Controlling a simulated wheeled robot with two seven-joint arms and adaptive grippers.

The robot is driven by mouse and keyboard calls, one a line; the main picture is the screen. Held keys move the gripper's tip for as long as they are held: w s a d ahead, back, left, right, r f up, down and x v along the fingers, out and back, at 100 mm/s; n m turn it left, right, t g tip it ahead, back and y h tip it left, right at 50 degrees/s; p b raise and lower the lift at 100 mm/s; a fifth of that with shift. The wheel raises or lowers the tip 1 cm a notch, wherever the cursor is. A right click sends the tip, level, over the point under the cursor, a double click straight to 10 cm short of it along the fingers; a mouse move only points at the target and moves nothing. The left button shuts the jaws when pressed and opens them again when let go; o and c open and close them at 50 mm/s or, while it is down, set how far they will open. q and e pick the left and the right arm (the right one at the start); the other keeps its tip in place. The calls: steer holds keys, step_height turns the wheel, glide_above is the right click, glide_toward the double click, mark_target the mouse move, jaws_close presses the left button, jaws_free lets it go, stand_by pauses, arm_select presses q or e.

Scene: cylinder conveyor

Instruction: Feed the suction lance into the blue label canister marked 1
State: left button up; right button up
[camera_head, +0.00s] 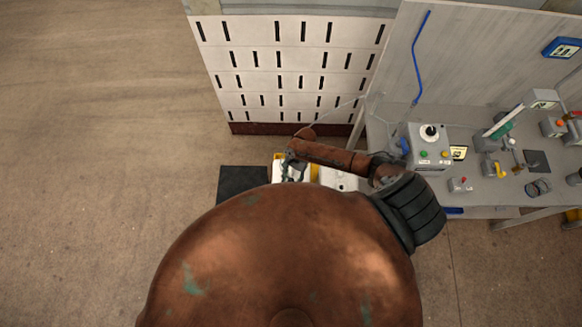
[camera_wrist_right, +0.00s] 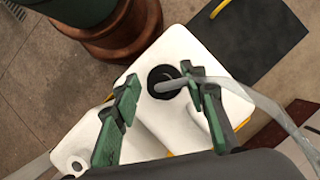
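A white canister (camera_wrist_right: 180,45) with a round black opening (camera_wrist_right: 166,76) is below my right gripper (camera_wrist_right: 165,92) in the wrist view. The grey suction lance (camera_wrist_right: 172,86) has its end at the opening; I cannot tell how deep it sits. My right gripper's green fingers are spread wide. The lance passes by the right-hand finger, and the fingers are not closed on it. In the head view, white canisters (camera_head: 338,178) stand beyond my body, with my right gripper (camera_head: 291,168) over the left one. No blue label or number is readable. My left gripper is not in view.
A pale hose (camera_wrist_right: 265,102) runs right from the lance. A black mat (camera_head: 240,183) lies left of the canisters. A slotted white panel (camera_head: 290,65) stands behind. A workbench (camera_head: 480,200) with control boxes is at the right. The floor at left is clear.

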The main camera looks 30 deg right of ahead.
steer(key=shift+d+r, duration=0.1)
steer(key=shift+r, duration=0.1)
steer(key=v, duration=1.1)
steer(key=shift+r, duration=0.3)
steer(key=shift+d, duration=0.1)
